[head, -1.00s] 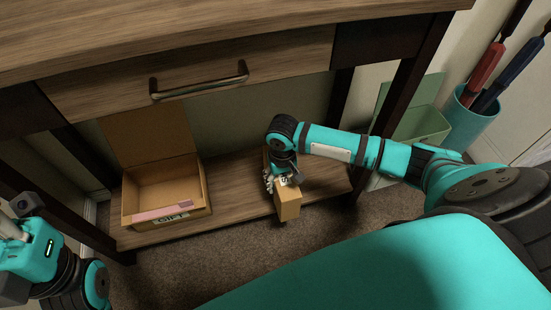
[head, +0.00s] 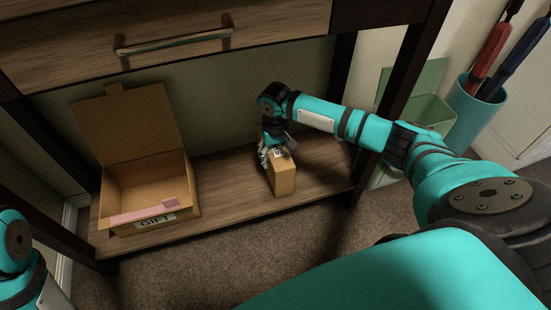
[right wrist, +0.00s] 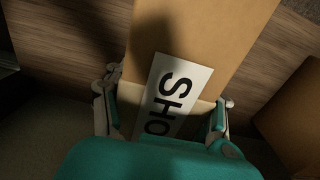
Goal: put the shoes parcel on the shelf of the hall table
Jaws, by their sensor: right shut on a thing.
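The shoes parcel (head: 283,180) is a small tan box at the right part of the hall table's low wooden shelf (head: 228,180). In the right wrist view the parcel (right wrist: 195,40) carries a white label with black letters, partly hidden by my wrist. My right gripper (head: 270,156) is shut on the parcel, with a finger on each side of it in the wrist view (right wrist: 165,105). The parcel is over the shelf, near its front edge; whether it touches the boards I cannot tell. My left arm shows at the left edge, but its gripper is out of the picture.
An open cardboard box (head: 150,190) marked GIFT stands on the shelf's left part. The table's drawer (head: 180,40) is above, dark legs (head: 400,90) at the sides. A green box (head: 425,105) and a teal holder (head: 475,115) stand at right. The shelf between box and parcel is clear.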

